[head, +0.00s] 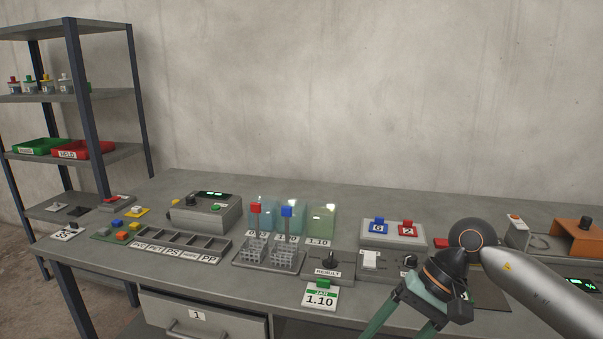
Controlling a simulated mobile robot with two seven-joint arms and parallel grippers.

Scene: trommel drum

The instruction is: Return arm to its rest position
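My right arm comes in from the right edge, bent at a round grey joint. My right gripper (395,329) hangs over the front edge of the bench (160,272), right of the centre. Its two green fingers point down and left and stand apart with nothing visible between them. Their tips are at or past the bottom edge of the picture. My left arm and gripper are not in view.
An orange stand (577,236) is at right. Shelving (75,97) stands left.

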